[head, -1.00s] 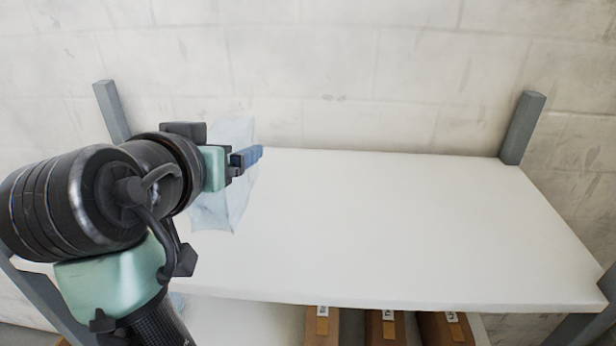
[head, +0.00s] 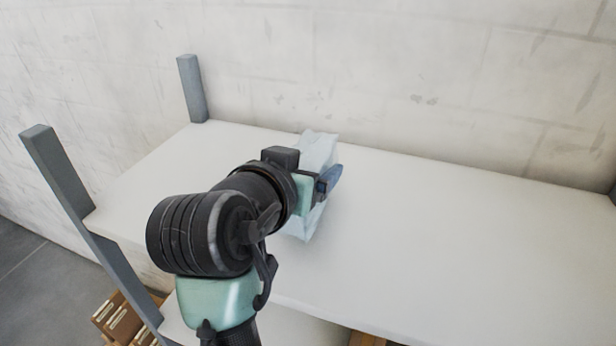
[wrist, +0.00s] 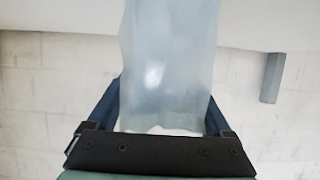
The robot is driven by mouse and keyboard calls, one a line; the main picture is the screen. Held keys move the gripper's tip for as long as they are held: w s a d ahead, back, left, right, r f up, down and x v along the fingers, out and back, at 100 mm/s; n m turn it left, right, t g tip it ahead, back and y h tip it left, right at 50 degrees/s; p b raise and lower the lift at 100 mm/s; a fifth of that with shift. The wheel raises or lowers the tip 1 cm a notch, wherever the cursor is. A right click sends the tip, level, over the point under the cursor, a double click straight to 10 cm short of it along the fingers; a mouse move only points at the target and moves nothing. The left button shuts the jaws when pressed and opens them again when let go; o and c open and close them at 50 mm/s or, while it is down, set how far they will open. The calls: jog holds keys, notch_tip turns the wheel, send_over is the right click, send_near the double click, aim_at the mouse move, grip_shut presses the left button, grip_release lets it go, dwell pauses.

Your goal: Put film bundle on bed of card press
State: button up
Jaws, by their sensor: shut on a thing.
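The film bundle (head: 317,152) is a pale blue, translucent, upright packet. My gripper (head: 325,186) is shut on it and holds it over the white shelf top; my arm and the jaws hide its middle in the head view. In the wrist view the film bundle (wrist: 168,65) fills the space between the two dark blue fingers of my gripper (wrist: 163,108) and reaches past them to the top edge. I cannot tell whether its lower edge touches the shelf. No card press is in view.
The white shelf top (head: 440,240) is bare to the right of my gripper. Grey posts stand at its left end (head: 58,170) and back left corner (head: 192,88). A pale block wall (head: 420,80) runs behind it. Brown boxes (head: 120,318) sit lower down at left.

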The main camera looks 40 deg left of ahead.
jog(key=shift+f, duration=1.05)
jog(key=shift+f, duration=0.1)
jog(key=shift+f, duration=0.15)
jog(key=o, duration=1.1)
jog(key=shift+o, duration=0.2)
jog(key=shift+s+r, duration=0.1)
jog(key=shift+r, duration=0.2)
jog(key=b+v, duration=0.6)
jog(key=v, duration=0.5)
jog(key=shift+s, duration=0.35)
